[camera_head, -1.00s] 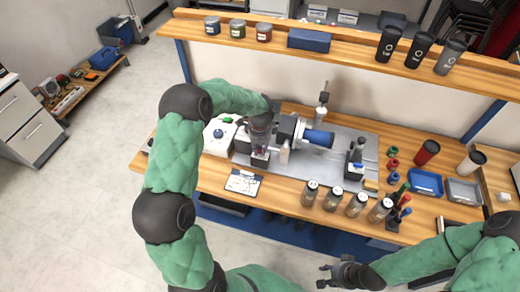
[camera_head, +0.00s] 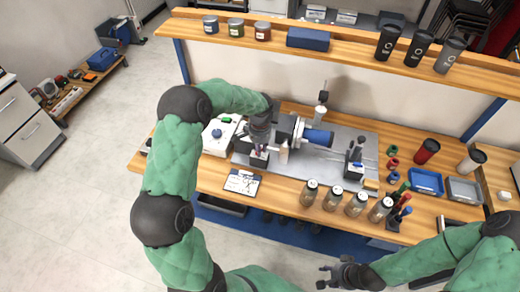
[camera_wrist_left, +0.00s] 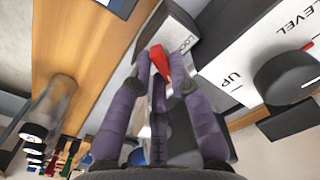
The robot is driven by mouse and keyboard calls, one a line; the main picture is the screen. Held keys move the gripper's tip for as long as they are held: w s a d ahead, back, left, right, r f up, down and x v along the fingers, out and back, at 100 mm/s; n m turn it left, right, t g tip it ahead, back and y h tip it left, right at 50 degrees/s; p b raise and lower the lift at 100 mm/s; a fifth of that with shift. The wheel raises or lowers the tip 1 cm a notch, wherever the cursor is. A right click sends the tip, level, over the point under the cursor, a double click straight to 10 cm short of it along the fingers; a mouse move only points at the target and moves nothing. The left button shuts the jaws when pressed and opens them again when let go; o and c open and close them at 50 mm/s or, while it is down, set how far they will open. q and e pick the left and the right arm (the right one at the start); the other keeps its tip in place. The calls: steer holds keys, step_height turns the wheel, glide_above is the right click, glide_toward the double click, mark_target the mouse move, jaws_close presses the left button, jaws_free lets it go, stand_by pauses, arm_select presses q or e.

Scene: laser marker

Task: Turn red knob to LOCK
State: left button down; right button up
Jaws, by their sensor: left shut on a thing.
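The red knob (camera_wrist_left: 160,60) sits between the fingertips of my left gripper (camera_wrist_left: 160,65) in the left wrist view. The gripper is shut on it, and the fingers hide part of the knob. The word LOCK (camera_wrist_left: 184,46) shows on the grey face beside the knob. In the head view my left gripper (camera_head: 258,148) reaches down at the left of the machine on the bench, with a small bit of red near its tips. My right gripper (camera_head: 326,275) is open and empty in front of the bench, low in the head view.
A black dial (camera_wrist_left: 288,78) with LEVEL and UP labels is close to the right of my left fingers. The blue and white laser unit (camera_head: 316,137) stands right of the gripper. Several jars (camera_head: 333,197) line the bench front, and a clipboard (camera_head: 242,182) lies nearby.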

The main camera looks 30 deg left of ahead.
arm_select(q)
steer(key=n, duration=0.5)
steer(key=shift+w+b, duration=0.1)
steer(key=shift+b, duration=0.25)
stand_by(0.4)
steer(key=c, duration=1.4)
jaws_free()
steer(key=shift+r, duration=0.1)
step_height(320, 180, up, 12)
steer(key=shift+f, duration=0.1)
